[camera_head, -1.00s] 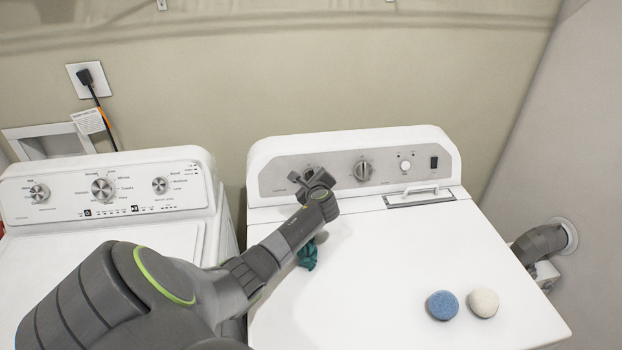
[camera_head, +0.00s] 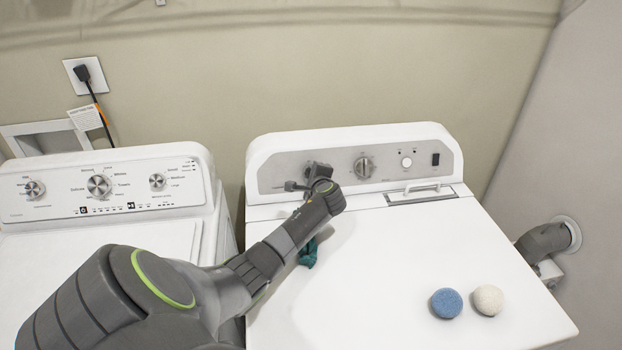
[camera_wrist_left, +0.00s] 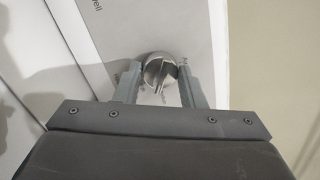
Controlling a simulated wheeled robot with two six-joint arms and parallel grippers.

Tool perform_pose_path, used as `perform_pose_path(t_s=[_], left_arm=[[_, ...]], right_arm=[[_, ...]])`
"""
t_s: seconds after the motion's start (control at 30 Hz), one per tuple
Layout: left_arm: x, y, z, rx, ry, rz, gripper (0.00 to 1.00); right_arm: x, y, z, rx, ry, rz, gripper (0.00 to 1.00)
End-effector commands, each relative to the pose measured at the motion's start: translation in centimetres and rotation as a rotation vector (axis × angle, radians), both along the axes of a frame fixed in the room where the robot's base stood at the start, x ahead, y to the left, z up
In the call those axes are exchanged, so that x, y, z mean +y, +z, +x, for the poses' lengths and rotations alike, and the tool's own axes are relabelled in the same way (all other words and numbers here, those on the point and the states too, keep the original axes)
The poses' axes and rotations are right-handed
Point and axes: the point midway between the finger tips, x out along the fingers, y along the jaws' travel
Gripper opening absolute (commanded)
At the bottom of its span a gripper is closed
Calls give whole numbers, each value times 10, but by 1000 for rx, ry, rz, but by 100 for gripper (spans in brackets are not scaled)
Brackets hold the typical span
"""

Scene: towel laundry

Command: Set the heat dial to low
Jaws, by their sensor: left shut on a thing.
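The dryer's control panel (camera_head: 375,167) has a left dial, mostly hidden by my left gripper (camera_head: 306,184) in the head view. The left wrist view shows this silver round dial (camera_wrist_left: 160,70) with a raised grip bar, between my two grey fingers. My left gripper is shut on it. Printed labels beside the dial are too blurred or cut off to read its setting. A second dial (camera_head: 363,167) sits clear to the right on the same panel. My right gripper is not in view.
A white washer (camera_head: 100,240) stands at the left. On the dryer top (camera_head: 400,250) lie a blue ball (camera_head: 446,303), a cream ball (camera_head: 488,300) and a dark green cloth (camera_head: 308,254) beside my left arm. A small button (camera_head: 406,162) and black switch (camera_head: 435,159) are further right.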

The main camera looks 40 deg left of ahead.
Motion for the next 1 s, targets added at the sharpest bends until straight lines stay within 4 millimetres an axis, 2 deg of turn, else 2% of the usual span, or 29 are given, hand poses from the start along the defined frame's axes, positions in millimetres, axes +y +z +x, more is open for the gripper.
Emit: perform_pose_path(t_s=[0.4,1.0], left_arm=[[0,-1,1,-280,172,-223,14],[-1,0,2,-668,412,-536,14]], right_arm=[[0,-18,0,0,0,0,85],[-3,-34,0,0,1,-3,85]])
